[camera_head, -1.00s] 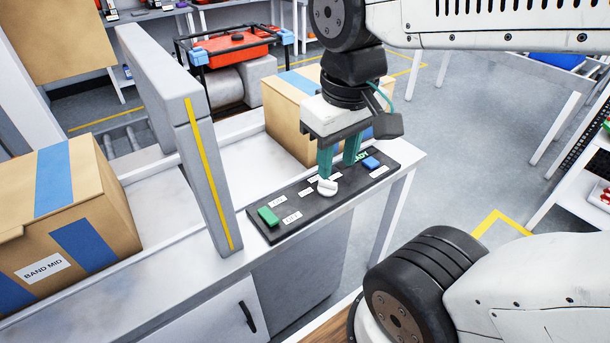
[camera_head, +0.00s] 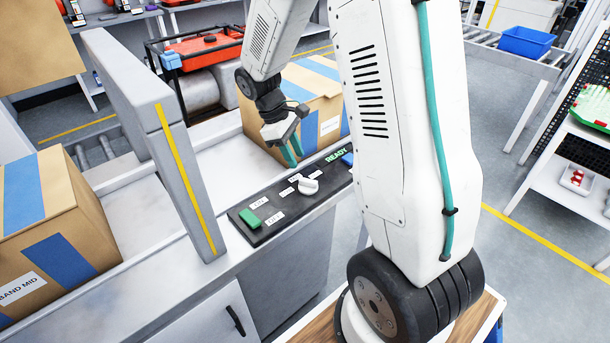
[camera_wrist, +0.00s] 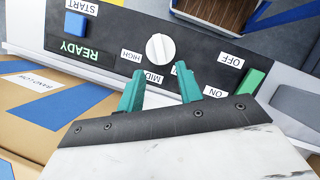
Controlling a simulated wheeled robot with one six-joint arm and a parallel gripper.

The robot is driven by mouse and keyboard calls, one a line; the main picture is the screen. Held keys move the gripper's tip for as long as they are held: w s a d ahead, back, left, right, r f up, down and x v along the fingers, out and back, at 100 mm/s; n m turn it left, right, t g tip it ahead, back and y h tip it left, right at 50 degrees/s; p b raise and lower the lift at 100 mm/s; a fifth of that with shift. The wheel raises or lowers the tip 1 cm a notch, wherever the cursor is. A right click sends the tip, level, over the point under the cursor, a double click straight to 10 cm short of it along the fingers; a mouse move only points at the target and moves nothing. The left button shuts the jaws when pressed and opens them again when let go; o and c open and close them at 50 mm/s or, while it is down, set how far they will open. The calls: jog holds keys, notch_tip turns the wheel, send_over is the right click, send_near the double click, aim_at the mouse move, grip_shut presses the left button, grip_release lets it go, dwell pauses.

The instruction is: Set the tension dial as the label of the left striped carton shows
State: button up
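The left striped carton (camera_head: 95,215) has blue bands and a white label (camera_head: 20,289) reading BAND MID. The tension dial (camera_head: 309,186) is a white knob on a black panel; the wrist view shows it whole (camera_wrist: 160,47). Its ridge appears to run toward the MID mark (camera_wrist: 153,76), though the exact pointer is hard to tell. HIGH (camera_wrist: 131,56) is beside MID; the third mark is mostly hidden behind a finger. My gripper (camera_head: 293,157) is open and empty, its teal fingers (camera_wrist: 160,76) apart and clear of the dial, on the far side of the panel.
The panel (camera_head: 275,226) also has a green switch (camera_head: 251,219) by ON/OFF and a blue START button (camera_wrist: 75,23). READY (camera_wrist: 76,51) shows green. Another striped carton (camera_head: 325,108), labelled BAND LOW in the wrist view, stands behind my gripper. A grey arch post (camera_head: 185,180) rises left of the panel.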

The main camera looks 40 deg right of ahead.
aim_at(307, 180)
jog(key=x, duration=0.7)
jog(key=shift+s+d+f, duration=0.1)
jog(key=shift+f, duration=0.25)
grip_shut()
